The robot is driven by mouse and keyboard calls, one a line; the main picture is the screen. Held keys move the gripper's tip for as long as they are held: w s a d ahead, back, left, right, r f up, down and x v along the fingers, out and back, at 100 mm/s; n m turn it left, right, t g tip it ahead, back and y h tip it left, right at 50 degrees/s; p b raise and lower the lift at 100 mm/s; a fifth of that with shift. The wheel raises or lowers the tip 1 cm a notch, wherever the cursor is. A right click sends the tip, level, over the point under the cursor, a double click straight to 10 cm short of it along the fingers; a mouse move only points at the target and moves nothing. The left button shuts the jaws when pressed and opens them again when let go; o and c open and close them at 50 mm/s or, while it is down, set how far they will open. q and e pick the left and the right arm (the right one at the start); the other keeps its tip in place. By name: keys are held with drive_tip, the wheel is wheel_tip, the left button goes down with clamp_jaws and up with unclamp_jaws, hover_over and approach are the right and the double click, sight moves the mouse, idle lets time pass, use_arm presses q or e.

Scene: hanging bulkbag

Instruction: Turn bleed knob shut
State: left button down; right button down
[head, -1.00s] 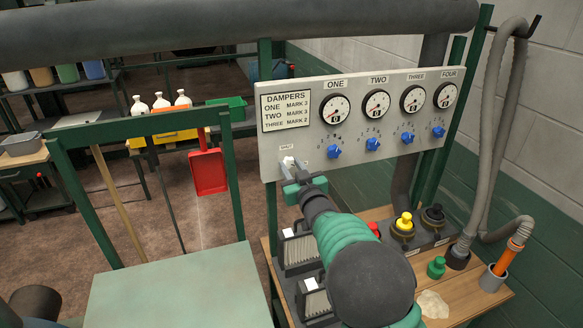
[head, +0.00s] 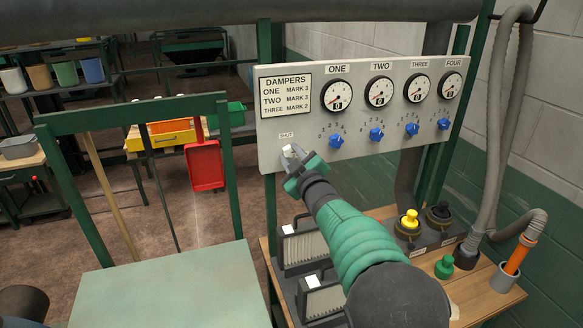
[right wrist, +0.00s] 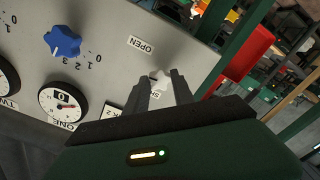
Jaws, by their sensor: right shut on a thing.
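The bleed knob (head: 287,151) is a small white knob low on the left of the grey panel (head: 268,140), below a "SHUT" label (head: 286,135). My right gripper (head: 294,158) reaches up to it from below and is shut on it. In the right wrist view the white knob (right wrist: 160,79) sits between the two dark fingertips (right wrist: 161,82). An "OPEN" label (right wrist: 141,45) shows beyond it, and the "SHUT" label (right wrist: 157,93) is partly hidden by a finger. I cannot tell the knob's exact angle. My left gripper is out of view.
Several blue damper knobs (head: 336,141) and round gauges (head: 338,95) line the panel, right of the knob. Yellow (head: 409,221) and black (head: 439,214) knobs stand on the bench below. A green frame (head: 140,110) and red scoop (head: 205,165) are to the left.

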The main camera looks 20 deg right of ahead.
drive_tip(key=n+b, duration=0.3)
drive_tip(key=f+n+b, duration=0.1)
drive_tip(key=n+b, duration=0.2)
drive_tip(key=shift+b, duration=0.3)
drive_tip(key=n+b, duration=0.2)
drive_tip(key=n, duration=0.1)
drive_tip(key=n+b, duration=0.2)
drive_tip(key=n, duration=0.1)
drive_tip(key=shift+n+b, duration=0.3)
drive_tip(key=shift+b, duration=0.1)
drive_tip(key=n+b, duration=0.2)
drive_tip(key=n, duration=0.2)
drive_tip(key=shift+a, duration=0.1)
drive_tip(key=shift+n, duration=0.3)
drive_tip(key=c, duration=1.3)
unclamp_jaws()
drive_tip(key=shift+c, duration=0.2)
drive_tip(key=shift+o, duration=1.2)
drive_tip(key=shift+r, duration=0.1)
drive_tip(key=shift+w+r, duration=0.1)
